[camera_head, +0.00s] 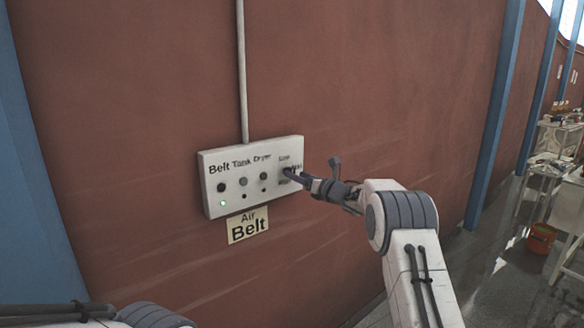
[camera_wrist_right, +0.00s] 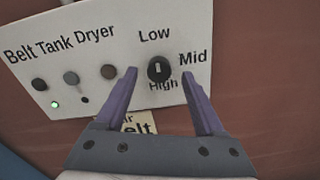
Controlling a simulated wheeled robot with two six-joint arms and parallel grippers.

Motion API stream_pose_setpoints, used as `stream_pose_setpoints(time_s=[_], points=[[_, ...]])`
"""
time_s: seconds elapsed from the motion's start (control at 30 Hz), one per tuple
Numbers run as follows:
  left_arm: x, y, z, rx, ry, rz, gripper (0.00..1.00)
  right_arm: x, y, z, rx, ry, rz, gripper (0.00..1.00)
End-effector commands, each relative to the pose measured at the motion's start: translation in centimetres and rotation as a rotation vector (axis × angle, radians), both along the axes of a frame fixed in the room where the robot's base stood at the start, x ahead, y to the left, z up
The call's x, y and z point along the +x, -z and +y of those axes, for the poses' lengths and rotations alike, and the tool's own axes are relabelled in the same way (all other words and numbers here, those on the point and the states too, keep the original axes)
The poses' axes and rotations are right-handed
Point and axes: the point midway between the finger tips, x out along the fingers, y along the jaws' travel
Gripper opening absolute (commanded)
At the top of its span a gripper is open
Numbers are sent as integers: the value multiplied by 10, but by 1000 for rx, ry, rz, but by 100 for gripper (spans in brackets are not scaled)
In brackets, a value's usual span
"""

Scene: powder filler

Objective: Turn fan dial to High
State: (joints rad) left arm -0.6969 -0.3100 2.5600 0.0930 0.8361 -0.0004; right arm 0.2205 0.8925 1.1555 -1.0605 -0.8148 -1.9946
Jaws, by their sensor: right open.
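The fan dial (camera_wrist_right: 159,70) is a round black knob with a pale mark, on the right of a white control panel (camera_head: 225,163). In the right wrist view, Low stands above the dial, Mid to its right and High below it. The pale mark looks roughly upright, on the Low side. My right gripper (camera_wrist_right: 159,74) is open, with one purple finger on each side of the dial and visible gaps to it. In the head view the right gripper (camera_head: 297,178) is at the panel's right end and covers the dial. My left gripper is not in view.
Buttons labelled Belt, Tank and Dryer (camera_head: 263,176) are left of the dial, with a green light (camera_head: 223,203) lit under Belt. An "Air Belt" sign (camera_head: 248,225) hangs below.

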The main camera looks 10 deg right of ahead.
Motion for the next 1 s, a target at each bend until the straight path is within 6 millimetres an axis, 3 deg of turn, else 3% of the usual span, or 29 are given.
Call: stream_pose_setpoints(time_s=[0.03, 0.3, 0.67, 0.7, 0.87, 0.9, 1.0], points=[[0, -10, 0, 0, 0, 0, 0, 8, -3, 5, -1, -1, 1, 71], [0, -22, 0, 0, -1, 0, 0, 29, -1, 16, 1, -1, 2, 71], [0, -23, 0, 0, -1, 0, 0, 33, 1, 17, 1, 1, 2, 71], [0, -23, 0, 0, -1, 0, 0, 32, 1, 17, 1, 1, 2, 67], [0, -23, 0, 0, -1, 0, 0, 32, 0, 17, 2, 1, 1, 6], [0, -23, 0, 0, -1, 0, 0, 32, 0, 17, 2, 1, 1, 0], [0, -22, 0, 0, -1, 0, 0, 32, 0, 17, 3, 1, 2, 0]])
